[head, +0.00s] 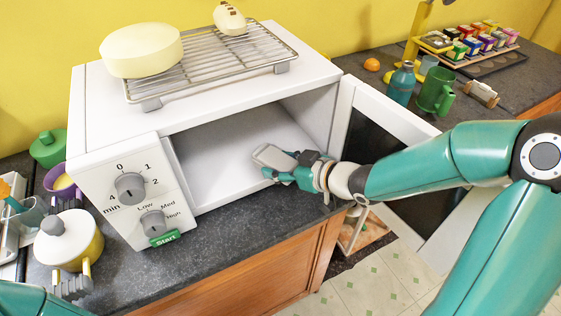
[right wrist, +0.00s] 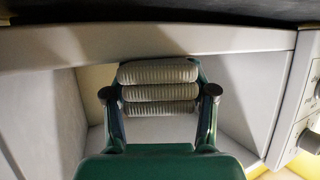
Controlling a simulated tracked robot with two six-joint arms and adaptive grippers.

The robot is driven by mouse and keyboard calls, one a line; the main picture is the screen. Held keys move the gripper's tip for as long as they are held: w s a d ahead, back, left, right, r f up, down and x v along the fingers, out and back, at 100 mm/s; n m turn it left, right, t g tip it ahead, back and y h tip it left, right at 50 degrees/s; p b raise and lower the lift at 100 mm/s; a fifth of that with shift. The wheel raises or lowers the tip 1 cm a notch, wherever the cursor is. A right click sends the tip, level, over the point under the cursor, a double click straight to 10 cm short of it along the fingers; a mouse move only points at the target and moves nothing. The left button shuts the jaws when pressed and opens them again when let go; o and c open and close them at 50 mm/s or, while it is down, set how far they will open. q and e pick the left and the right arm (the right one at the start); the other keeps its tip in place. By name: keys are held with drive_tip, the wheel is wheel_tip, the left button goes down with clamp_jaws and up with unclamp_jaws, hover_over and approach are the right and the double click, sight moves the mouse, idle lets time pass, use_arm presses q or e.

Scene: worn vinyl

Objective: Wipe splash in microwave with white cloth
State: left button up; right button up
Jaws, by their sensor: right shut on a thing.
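The white microwave (head: 98,112) stands on the dark counter with its door (head: 400,122) swung open to the right. My right gripper (head: 285,168) is at the right side of its opening, shut on the pale cloth (head: 270,156). In the right wrist view the cloth (right wrist: 158,72) shows as ribbed folds between the teal fingers, inside the white cavity. I cannot make out whether it touches the cavity floor. No splash can be made out; the gripper and cloth hide part of the cavity. My left gripper (head: 72,286) is low at the left, only partly seen.
A wire rack (head: 205,66) with a pale round cheese-like block (head: 142,50) sits on the microwave. A yellow pot (head: 88,250) stands left of the control panel. Right of the door are a blue bottle (head: 401,84) and a green mug (head: 436,92).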

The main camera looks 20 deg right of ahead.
drive_tip(key=shift+s+a+b, duration=0.3)
drive_tip(key=shift+s+a, duration=0.2)
drive_tip(key=shift+s, duration=0.4)
drive_tip(key=shift+r, duration=0.1)
wheel_tip(320, 180, up, 7)
drive_tip(key=p, duration=0.6)
idle(0.3)
